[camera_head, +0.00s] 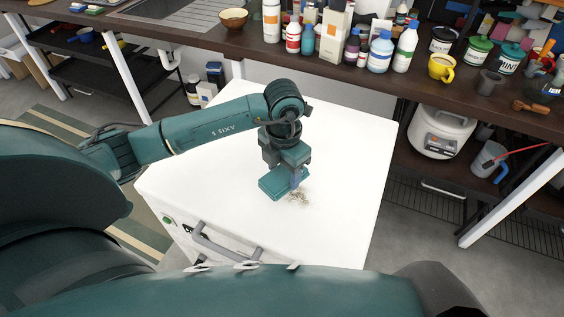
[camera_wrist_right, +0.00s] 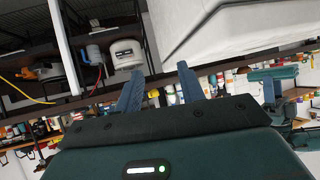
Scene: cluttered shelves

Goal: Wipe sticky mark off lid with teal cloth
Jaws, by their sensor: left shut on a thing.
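The white lid (camera_head: 335,150) is the flat top of a white chest with a grey handle at its front. A speckled brownish mark (camera_head: 299,198) lies near the middle of the lid. My left gripper (camera_head: 294,178) points down over the lid, shut on the folded teal cloth (camera_head: 272,187). The cloth is right beside the mark, at its upper left; I cannot tell whether it touches the lid. In the right wrist view, my right gripper (camera_wrist_right: 160,70) has its two blue fingers apart with nothing between them. A white chest edge (camera_wrist_right: 230,28) shows beyond them.
A dark shelf with several bottles (camera_head: 380,50), mugs and jars runs behind the chest. A white rice cooker (camera_head: 440,130) and a grey jug (camera_head: 487,160) stand on the lower shelf at right. The rest of the lid is clear.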

